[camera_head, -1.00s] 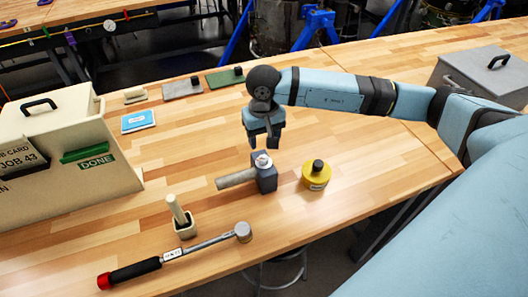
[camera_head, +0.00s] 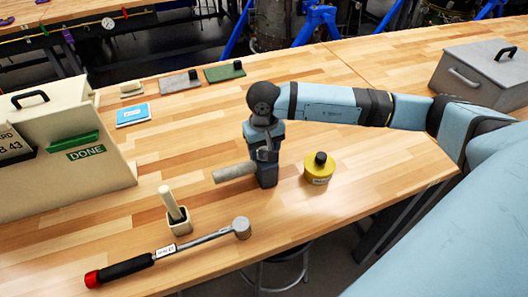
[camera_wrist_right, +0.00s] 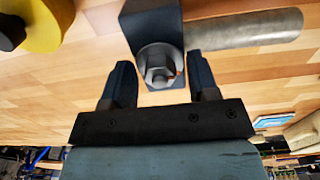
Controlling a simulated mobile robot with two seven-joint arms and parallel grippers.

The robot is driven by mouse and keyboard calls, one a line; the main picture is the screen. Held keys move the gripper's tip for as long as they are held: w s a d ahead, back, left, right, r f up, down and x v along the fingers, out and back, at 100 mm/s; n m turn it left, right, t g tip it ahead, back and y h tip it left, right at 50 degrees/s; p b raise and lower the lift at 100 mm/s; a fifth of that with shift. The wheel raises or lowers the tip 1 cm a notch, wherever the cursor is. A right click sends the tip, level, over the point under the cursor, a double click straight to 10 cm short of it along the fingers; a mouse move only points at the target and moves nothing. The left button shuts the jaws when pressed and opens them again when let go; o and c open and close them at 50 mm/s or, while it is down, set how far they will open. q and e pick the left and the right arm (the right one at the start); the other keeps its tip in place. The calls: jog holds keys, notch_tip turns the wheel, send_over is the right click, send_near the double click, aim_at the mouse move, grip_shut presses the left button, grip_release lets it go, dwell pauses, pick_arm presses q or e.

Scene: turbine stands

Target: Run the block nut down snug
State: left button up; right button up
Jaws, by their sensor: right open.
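The block (camera_head: 266,178) is dark grey and stands on the bench, with a grey cylindrical bar (camera_head: 234,172) sticking out to the left. My right gripper (camera_head: 264,154) is over the top of the block in the head view. In the wrist view the right gripper (camera_wrist_right: 160,85) is open, with one finger on each side of the nut and a visible gap to each. In the head view the nut is mostly hidden by the gripper. My left gripper is not in view.
A yellow round container (camera_head: 319,170) stands close right of the block. A cream job box (camera_head: 80,185) stands at left; a grey toolbox (camera_head: 480,80) at back right.

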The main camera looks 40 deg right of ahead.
jog(key=shift+b, duration=0.45)
jog(key=shift+c, duration=0.2)
jog(key=c, duration=0.9)
jog(key=shift+b, duration=0.4)
jog(key=o, duration=1.3)
jog(key=shift+c, duration=0.2)
jog(key=shift+r, duration=0.1)
